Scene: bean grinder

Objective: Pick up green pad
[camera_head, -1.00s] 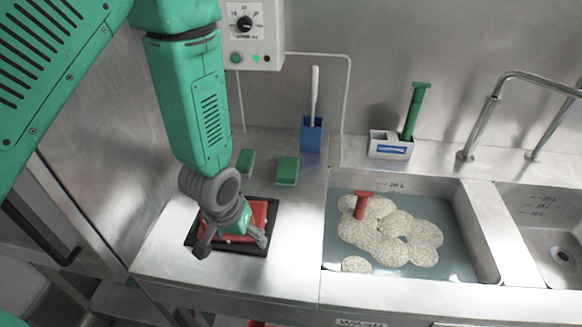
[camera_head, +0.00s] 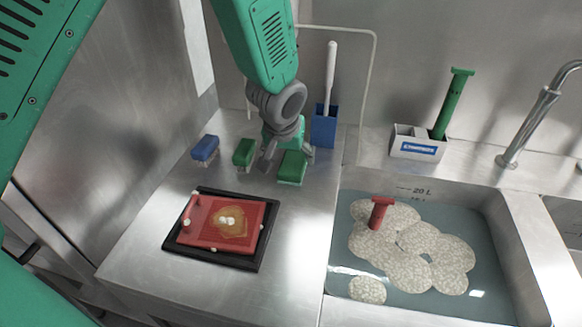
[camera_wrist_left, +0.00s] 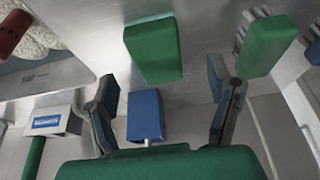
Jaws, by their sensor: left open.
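Two green pads lie on the steel counter. The right green pad (camera_head: 292,168) is just below my left gripper (camera_head: 287,157), and the left green pad (camera_head: 243,152) is beside it to the left. My left gripper is open and empty, its fingers spread. In the left wrist view, the right green pad (camera_wrist_left: 153,50) shows beyond the gap between the fingers (camera_wrist_left: 163,95). The left green pad (camera_wrist_left: 268,45) is outside the gap, by the right finger. I cannot tell whether any finger touches a pad. My right gripper is not in view.
A blue pad (camera_head: 205,150) lies left of the green pads. A blue holder (camera_head: 323,130) with a white-handled brush stands close behind my gripper. A black-rimmed red tray (camera_head: 222,222) lies in front. The water-filled sink (camera_head: 340,250) is at right, below a grey-white caddy (camera_head: 417,145).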

